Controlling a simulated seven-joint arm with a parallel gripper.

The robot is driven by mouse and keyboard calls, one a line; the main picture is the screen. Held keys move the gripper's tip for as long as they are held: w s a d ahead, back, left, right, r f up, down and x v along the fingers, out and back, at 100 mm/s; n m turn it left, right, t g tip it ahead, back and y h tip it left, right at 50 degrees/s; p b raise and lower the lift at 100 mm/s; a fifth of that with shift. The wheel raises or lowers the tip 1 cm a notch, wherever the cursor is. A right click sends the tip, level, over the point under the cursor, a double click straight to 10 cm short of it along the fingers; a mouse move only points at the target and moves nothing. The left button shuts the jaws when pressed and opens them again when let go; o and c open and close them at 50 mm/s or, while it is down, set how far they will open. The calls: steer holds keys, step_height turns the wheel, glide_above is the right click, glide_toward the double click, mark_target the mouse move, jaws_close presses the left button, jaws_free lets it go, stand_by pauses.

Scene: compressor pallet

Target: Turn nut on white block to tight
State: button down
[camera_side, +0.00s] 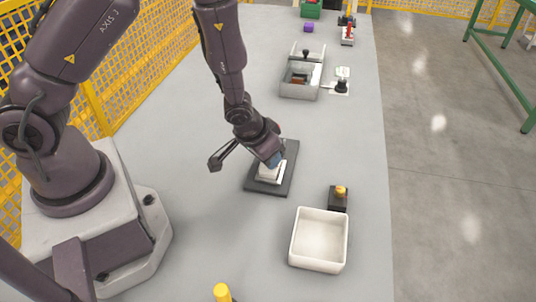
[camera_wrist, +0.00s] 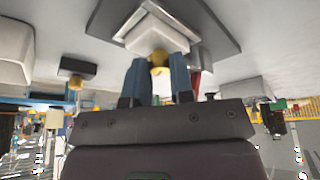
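The white block (camera_wrist: 157,30) sits on a dark plate (camera_wrist: 222,28) at the top of the wrist view. In the side view the block (camera_side: 267,174) is on the dark plate (camera_side: 288,180) in mid-table, partly hidden by my gripper (camera_side: 275,159). A yellow nut (camera_wrist: 158,58) shows on the block's near face in the wrist view. The nut is hidden in the side view.
An open white bin (camera_side: 319,240) stands at the front right, with a dark block with a yellow top (camera_side: 339,198) just behind it. A grey box (camera_side: 301,78) stands farther back. A yellow post (camera_side: 222,292) is at the front edge. The table left of the plate is clear.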

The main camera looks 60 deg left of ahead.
steer(key=m+h, duration=0.1)
steer(key=m, duration=0.1)
steer(key=shift+a+m, duration=0.15)
steer(key=shift+m, duration=0.15)
steer(key=shift+m+h, duration=0.4)
steer(key=shift+m, duration=0.5)
steer(key=c, duration=1)
jaws_free()
steer(key=shift+v, duration=6.45)
